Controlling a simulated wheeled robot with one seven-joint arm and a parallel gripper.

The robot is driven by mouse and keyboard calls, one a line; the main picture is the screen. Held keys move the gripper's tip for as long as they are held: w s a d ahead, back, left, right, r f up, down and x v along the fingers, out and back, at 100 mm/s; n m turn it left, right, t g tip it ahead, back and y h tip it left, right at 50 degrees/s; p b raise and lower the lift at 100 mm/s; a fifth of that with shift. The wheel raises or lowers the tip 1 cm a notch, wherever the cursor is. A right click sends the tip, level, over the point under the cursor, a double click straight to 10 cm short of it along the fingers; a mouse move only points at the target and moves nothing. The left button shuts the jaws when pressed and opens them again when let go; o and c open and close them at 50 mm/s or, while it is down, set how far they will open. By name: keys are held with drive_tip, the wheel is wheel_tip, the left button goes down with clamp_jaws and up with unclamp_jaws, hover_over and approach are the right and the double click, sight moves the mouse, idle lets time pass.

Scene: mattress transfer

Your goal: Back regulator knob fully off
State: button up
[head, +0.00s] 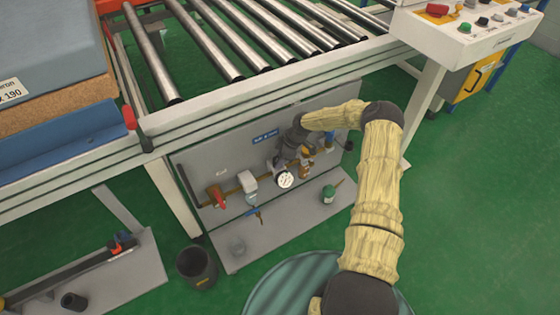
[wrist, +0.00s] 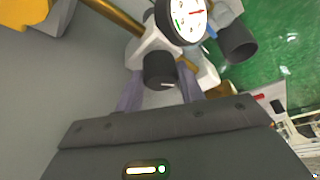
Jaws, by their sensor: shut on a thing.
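The regulator knob (wrist: 160,68) is a black round knob with a white mark on its face, below the white regulator body (wrist: 148,46) in the wrist view. My gripper (wrist: 159,88) has one grey finger on each side of the knob and is shut on it. A round white gauge (wrist: 182,18) with a red needle sits just above the knob. In the head view the gauge (head: 285,180) shows on the grey panel, with my gripper (head: 292,150) just above it. The knob is hidden there behind my gripper and the fittings.
A red-handled valve (head: 216,197) and a white filter unit (head: 247,182) sit left of the gauge on the panel (head: 225,160). The roller conveyor (head: 210,45) lies overhead. A dark bin (head: 197,266) stands on the floor.

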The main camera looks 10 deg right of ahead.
drive_tip(key=shift+n+g+b, duration=0.3)
drive_tip(key=shift+n, duration=0.3)
drive_tip(key=shift+w, duration=0.1)
drive_tip(key=o, duration=1)
drive_tip(key=p+v, duration=0.3)
drive_tip(key=v, duration=1.4)
drive_tip(key=shift+d+r, duration=0.15)
drive_tip(key=shift+r, duration=0.05)
